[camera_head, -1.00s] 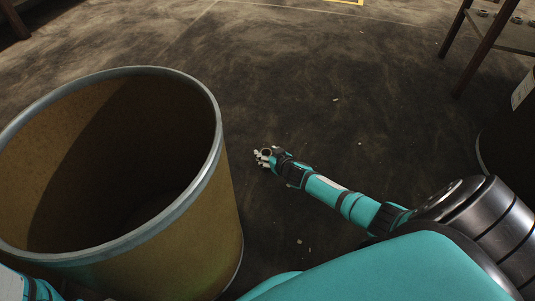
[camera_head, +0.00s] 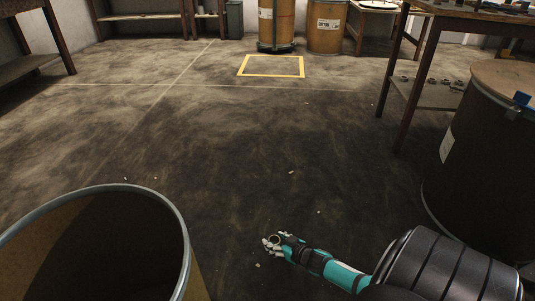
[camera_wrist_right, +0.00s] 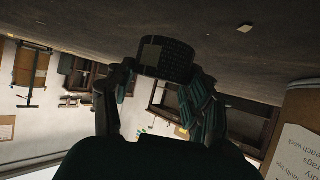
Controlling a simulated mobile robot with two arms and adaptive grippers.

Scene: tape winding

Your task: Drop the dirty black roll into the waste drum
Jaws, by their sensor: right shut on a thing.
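The open waste drum (camera_head: 187,250) stands at the lower left of the head view, a brown drum with a grey metal rim and a dark interior. My right gripper (camera_head: 270,243) is to the right of the drum, outside its rim, low over the dark floor. In the right wrist view my right gripper (camera_wrist_right: 160,82) is shut on the black roll (camera_wrist_right: 165,58), which sits between its fingertips. The roll is dark and small, and dirt on it cannot be made out. My left gripper is not in view.
A lidded dark drum (camera_head: 490,150) stands at the right beside a wooden table (camera_head: 430,28). Further drums (camera_head: 327,30) stand at the back, behind a yellow floor square (camera_head: 271,75). A labelled brown drum (camera_wrist_right: 295,110) edges the wrist view.

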